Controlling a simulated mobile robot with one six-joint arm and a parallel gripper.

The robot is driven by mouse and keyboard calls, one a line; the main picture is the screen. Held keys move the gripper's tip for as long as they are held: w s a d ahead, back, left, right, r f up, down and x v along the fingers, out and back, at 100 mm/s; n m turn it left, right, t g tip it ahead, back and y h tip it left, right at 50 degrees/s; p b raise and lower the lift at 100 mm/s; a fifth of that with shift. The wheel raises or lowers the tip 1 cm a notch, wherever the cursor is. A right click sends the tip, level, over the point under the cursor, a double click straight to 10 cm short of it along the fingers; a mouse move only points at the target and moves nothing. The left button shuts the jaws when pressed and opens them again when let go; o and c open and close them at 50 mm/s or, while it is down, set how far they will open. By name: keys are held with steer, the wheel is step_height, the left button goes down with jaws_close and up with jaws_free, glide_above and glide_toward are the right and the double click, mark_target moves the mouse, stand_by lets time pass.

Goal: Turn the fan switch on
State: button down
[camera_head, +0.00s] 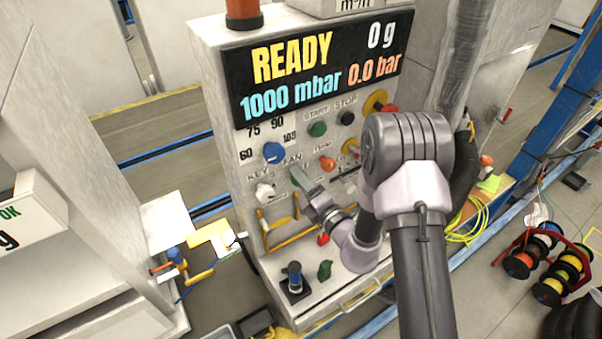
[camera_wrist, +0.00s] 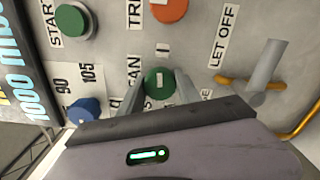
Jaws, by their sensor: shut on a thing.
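The fan switch is a round green knob (camera_wrist: 158,79) on the sloped grey control panel, by the label reading FAN, partly cut off in the wrist view. My gripper (camera_wrist: 158,96) reaches it with one finger on either side and is shut on the knob. In the head view my gripper (camera_head: 304,184) is at the panel just below the FAN label (camera_head: 292,160). There the knob is mostly hidden by the fingers, and its exact turn angle cannot be told.
A blue dial (camera_head: 273,152) is left of the fan switch, with a white key switch (camera_head: 265,192) below it. An orange knob (camera_head: 327,163) and a green start button (camera_head: 318,129) are close by. A lever (camera_wrist: 265,66) stands out to the right in the wrist view.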

steer(key=shift+m+p, duration=0.45)
steer(key=shift+m, duration=0.35)
steer(key=c, duration=0.9)
jaws_free()
steer(key=shift+o, duration=0.2)
steer(key=v, duration=1.7)
steer(key=shift+s+d, duration=0.2)
